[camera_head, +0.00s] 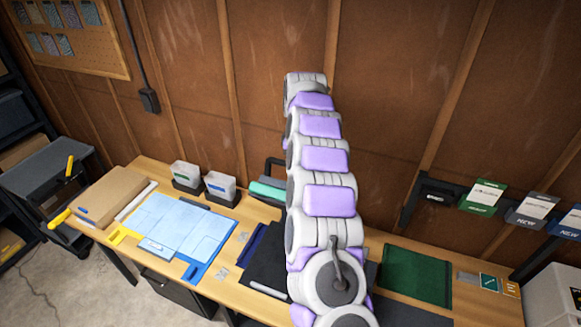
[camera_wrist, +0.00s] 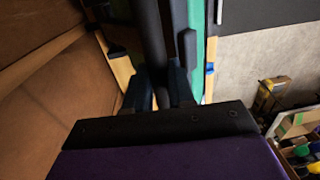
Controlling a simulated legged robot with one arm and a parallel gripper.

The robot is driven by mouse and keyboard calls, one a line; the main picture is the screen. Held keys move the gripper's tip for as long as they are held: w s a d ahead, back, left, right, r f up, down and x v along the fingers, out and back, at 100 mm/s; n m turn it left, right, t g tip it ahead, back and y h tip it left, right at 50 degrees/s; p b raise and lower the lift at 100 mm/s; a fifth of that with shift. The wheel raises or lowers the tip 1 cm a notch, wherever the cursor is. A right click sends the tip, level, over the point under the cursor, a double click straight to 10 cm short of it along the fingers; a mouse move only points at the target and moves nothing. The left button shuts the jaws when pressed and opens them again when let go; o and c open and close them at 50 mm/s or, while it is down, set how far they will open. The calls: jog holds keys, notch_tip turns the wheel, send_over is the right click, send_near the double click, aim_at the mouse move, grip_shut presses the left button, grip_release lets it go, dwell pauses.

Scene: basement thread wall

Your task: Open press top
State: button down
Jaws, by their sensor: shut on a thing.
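The press (camera_head: 267,189) stands on the wooden workbench near the wall, with a teal part and a dark handle frame showing left of my arm. My arm hides much of it. In the wrist view, my gripper (camera_wrist: 161,82) has its two dark fingers on either side of a dark bar (camera_wrist: 152,45), which looks like the press handle. The fingers are shut on this bar. A green strip of the press (camera_wrist: 196,48) runs beside it. My gripper is hidden in the head view. How far the press top is raised cannot be told.
A blue cutting sheet (camera_head: 180,228), a cardboard box (camera_head: 110,194) and two small bins (camera_head: 220,187) lie left on the workbench (camera_head: 262,212). A dark green mat (camera_head: 416,275) lies right. A wall rack (camera_head: 455,190) holds packets. The wooden wall is close behind.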

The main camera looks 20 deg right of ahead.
jog(key=shift+w+d+f, duration=0.1)
jog(key=shift+w+d, duration=0.15)
jog(key=shift+d, duration=0.1)
jog(key=c, duration=1.4)
grip_release()
jog(key=o, duration=0.4)
jog(key=shift+w+d+f, duration=0.1)
jog(key=shift+w+d, duration=0.15)
jog(key=shift+o, duration=0.2)
jog(key=shift+s+a+r, duration=0.1)
jog(key=shift+a+r, duration=0.05)
jog(key=shift+r, duration=0.1)
notch_tip(320, 180, up, 7)
jog(key=p, duration=0.2)
jog(key=shift+w+d+r, duration=0.15)
jog(key=shift+w+d, duration=0.15)
jog(key=shift+d, duration=0.15)
